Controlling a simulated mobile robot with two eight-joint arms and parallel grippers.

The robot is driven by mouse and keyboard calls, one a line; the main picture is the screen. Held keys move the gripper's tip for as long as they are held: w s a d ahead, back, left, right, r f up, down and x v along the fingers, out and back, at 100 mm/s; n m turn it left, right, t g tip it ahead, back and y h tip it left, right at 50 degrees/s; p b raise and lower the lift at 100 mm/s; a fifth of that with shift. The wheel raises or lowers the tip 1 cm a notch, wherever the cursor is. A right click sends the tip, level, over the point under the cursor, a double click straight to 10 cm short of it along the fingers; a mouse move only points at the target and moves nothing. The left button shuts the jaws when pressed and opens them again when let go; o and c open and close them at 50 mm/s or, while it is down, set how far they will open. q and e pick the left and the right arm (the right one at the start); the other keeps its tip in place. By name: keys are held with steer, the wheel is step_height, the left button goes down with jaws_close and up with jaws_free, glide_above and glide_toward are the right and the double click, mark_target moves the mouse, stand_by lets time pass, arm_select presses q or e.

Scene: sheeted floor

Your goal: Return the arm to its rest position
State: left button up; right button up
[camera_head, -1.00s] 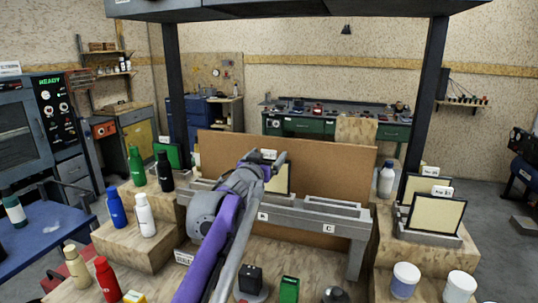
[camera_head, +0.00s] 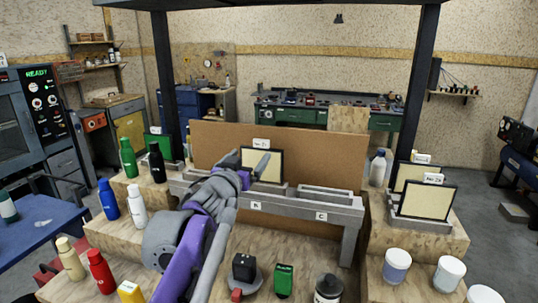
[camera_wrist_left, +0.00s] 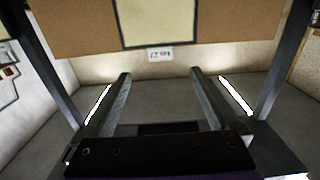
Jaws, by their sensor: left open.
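My left arm reaches in from the bottom of the head view. Its gripper (camera_head: 247,162) is open and empty, with the fingers pointing toward the board behind the grey rack (camera_head: 285,206). A cream panel in a black frame (camera_head: 264,166) stands upright at the rack, just beyond the fingers, which overlap its left side in the head view. In the wrist view both fingers (camera_wrist_left: 158,78) are spread apart with nothing between them. The cream panel (camera_wrist_left: 157,22) appears there upside down past the fingertips, with a small label. My right gripper is not in view.
Bottles (camera_head: 134,204) stand on wooden steps at the left. Framed panels (camera_head: 425,203) stand on a grey stand at the right, with white tubs (camera_head: 397,264) below. Small items (camera_head: 283,280) stand in front of the rack. Dark posts (camera_head: 163,70) rise at both sides.

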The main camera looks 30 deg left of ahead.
arm_select(q)
steer(key=s+d+f+g+p, duration=0.2)
steer(key=s+d+f, duration=0.3)
steer(key=f, duration=0.5)
steer(key=s+d+f+g+p, duration=0.2)
steer(key=s+d+f+g, duration=0.2)
steer(key=s+f, duration=0.4)
steer(key=shift+s+d+f+g+h+p, duration=0.35)
steer(key=shift+f+g, duration=0.25)
steer(key=shift+f, duration=0.25)
steer(key=s+d+f+m+g+h, duration=0.1)
steer(key=s+d+f, duration=0.2)
steer(key=s+f, duration=0.1)
steer(key=s+d+f+m+g+h+p, duration=0.1)
steer(key=s+d+f+g, duration=0.1)
steer(key=s+d+f, duration=0.1)
steer(key=s+d+f+g+h+p, duration=0.1)
steer(key=s+d+f, duration=0.2)
steer(key=s+f, duration=0.2)
steer(key=shift+s+d+f+m+g+h, duration=0.1)
steer(key=shift+s+d+m+g+h, duration=0.1)
steer(key=shift+s, duration=0.2)
steer(key=shift+s+d+f+m+g+h, duration=0.1)
steer(key=shift+s+d+m+g+h, duration=0.1)
steer(key=shift+s, duration=0.2)
steer(key=shift+c, duration=0.2)
